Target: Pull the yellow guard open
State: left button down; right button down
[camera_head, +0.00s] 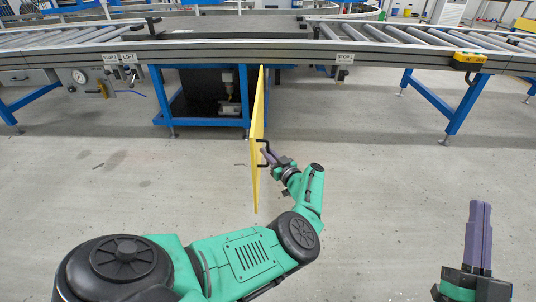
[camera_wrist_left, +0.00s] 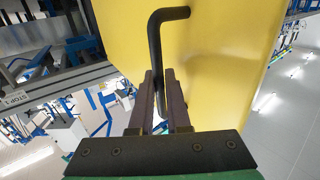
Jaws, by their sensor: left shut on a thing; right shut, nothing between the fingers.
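The yellow guard (camera_head: 258,130) is a thin panel that stands out from the blue frame under the conveyor, seen nearly edge-on in the head view. Its broad face (camera_wrist_left: 225,60) fills much of the left wrist view. A black bent handle (camera_wrist_left: 156,55) is fixed to the guard; it also shows in the head view (camera_head: 264,147). My left gripper (camera_head: 267,152) is shut on this handle, with its two dark fingers (camera_wrist_left: 160,95) on either side of the bar. My right gripper (camera_head: 479,208) is shut and empty at the lower right, well apart from the guard.
A roller conveyor (camera_head: 400,36) runs across the back on blue legs (camera_head: 436,103). A yellow control box (camera_head: 469,59) sits on its right edge. The opening left of the guard shows dark pump parts (camera_head: 229,100). The grey floor (camera_head: 380,170) is clear around the guard.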

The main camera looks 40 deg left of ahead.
pick_arm(q)
jog(key=shift+w+r, duration=0.2)
jog(key=shift+r, duration=0.1)
pick_arm(e)
jog(key=shift+d+r, duration=0.1)
jog(key=shift+r, duration=0.3)
pick_arm(q)
jog(key=shift+a, duration=0.1)
jog(key=c, duration=0.9)
grip_release()
jog(key=shift+f, duration=0.2)
jog(key=shift+s+d, duration=0.1)
jog(key=shift+d, duration=0.1)
